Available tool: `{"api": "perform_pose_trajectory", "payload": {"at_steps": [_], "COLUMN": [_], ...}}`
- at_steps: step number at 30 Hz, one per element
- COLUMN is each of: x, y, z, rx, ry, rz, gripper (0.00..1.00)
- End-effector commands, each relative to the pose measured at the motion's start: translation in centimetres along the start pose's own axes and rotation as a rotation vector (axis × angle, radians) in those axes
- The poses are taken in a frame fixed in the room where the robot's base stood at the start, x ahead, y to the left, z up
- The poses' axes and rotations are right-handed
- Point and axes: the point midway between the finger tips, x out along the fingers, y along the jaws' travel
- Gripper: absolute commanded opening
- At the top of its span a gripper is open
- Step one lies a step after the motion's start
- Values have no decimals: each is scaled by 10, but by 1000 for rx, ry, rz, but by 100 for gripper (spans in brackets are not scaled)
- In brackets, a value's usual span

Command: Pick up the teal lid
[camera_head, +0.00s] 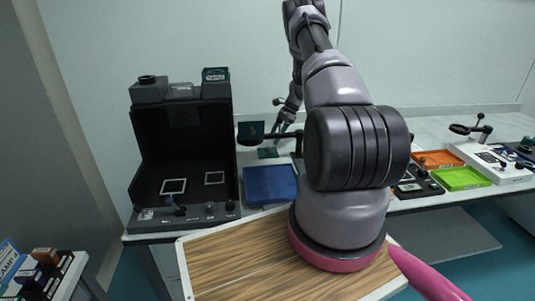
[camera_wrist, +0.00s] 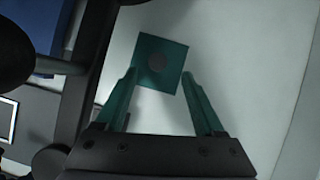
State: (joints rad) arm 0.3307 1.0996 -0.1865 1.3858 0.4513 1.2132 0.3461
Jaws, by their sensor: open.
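The teal lid (camera_wrist: 174,48) is a flat square with a darker round spot in its middle. In the wrist view it lies just beyond and between my fingertips, slightly tilted in the picture. In the head view it is a small teal patch (camera_head: 268,152) on the pale table, just below my gripper (camera_head: 279,143). My gripper (camera_wrist: 160,76) has teal fingers, spread open with nothing clearly held between them.
A black open-fronted box (camera_head: 183,150) stands left of the lid, and a blue tray (camera_head: 270,184) lies nearer. A dark stand with a dark teal plate (camera_head: 250,131) is close to my gripper. Orange (camera_head: 440,158) and green (camera_head: 461,178) trays are at right.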

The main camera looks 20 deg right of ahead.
Motion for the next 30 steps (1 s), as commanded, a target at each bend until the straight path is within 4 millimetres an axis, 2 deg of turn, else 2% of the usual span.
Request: {"api": "perform_pose_trajectory", "payload": {"at_steps": [5, 12, 19, 20, 24, 25, 30], "x": [15, 49, 52, 52, 52, 52, 52], "y": [2, 4, 3, 3, 3, 3, 3], "z": [1, 2, 2, 2, 2, 2, 2], "rx": [0, -1, -1, -1, -1, -1, -1], "ry": [0, 0, 1, 1, 1, 0, 0], "rz": [2, 1, -1, -1, -1, -1, -1], "gripper": [70, 70, 70, 63, 9, 0, 0]}}
